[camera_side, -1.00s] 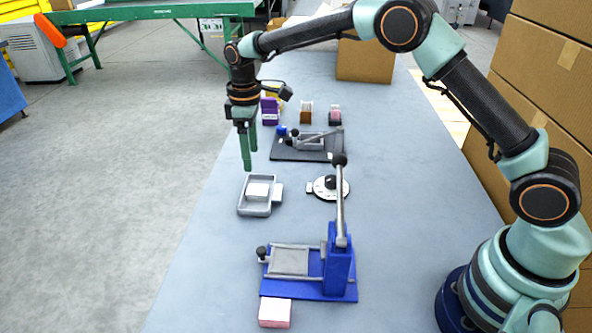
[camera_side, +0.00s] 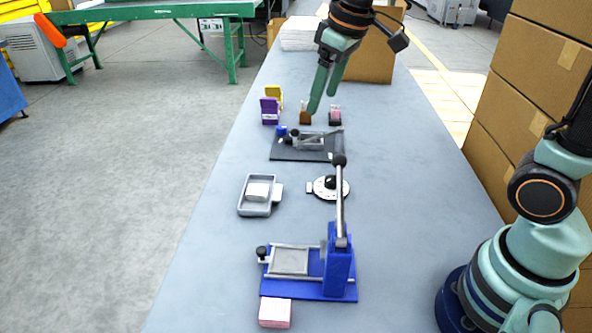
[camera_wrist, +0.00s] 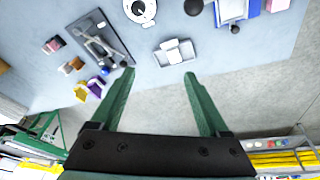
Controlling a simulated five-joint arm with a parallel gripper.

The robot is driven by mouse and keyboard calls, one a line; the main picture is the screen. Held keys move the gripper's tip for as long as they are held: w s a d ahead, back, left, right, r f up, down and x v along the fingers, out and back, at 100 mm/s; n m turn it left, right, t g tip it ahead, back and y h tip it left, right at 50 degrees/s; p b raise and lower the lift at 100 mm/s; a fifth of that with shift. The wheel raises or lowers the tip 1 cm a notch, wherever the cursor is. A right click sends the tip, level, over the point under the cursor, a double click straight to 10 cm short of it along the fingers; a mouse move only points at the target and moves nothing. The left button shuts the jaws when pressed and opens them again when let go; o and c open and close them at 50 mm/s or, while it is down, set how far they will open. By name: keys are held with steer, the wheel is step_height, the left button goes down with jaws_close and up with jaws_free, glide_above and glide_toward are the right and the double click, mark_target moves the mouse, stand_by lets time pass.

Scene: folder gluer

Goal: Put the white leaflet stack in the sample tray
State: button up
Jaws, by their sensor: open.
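The white leaflet stack (camera_side: 258,191) lies inside the grey sample tray (camera_side: 244,208) on the left side of the table. In the wrist view the tray (camera_wrist: 160,55) with the white stack (camera_wrist: 173,44) shows beyond and between my fingertips. My gripper (camera_side: 322,100) is open and empty, raised above the far part of the table, well away from the tray. Its two fingers also show in the wrist view (camera_wrist: 158,72).
A black fixture (camera_side: 290,152), a round dial (camera_side: 328,188) and a blue press (camera_side: 340,270) stand on the table. A pink stack (camera_side: 275,312) lies at the near end. Purple (camera_side: 269,112) and yellow (camera_side: 280,92) holders stand farther back, near a cardboard box (camera_side: 375,60).

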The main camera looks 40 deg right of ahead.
steer(key=s+d+f+m+t, duration=0.2)
steer(key=s+d+m, duration=0.1)
steer(key=s, duration=0.7)
steer(key=shift+s+d+m, duration=0.2)
steer(key=shift+s+m, duration=0.1)
steer(key=shift+s, duration=0.1)
steer(key=shift+c, duration=0.2)
stand_by(0.5)
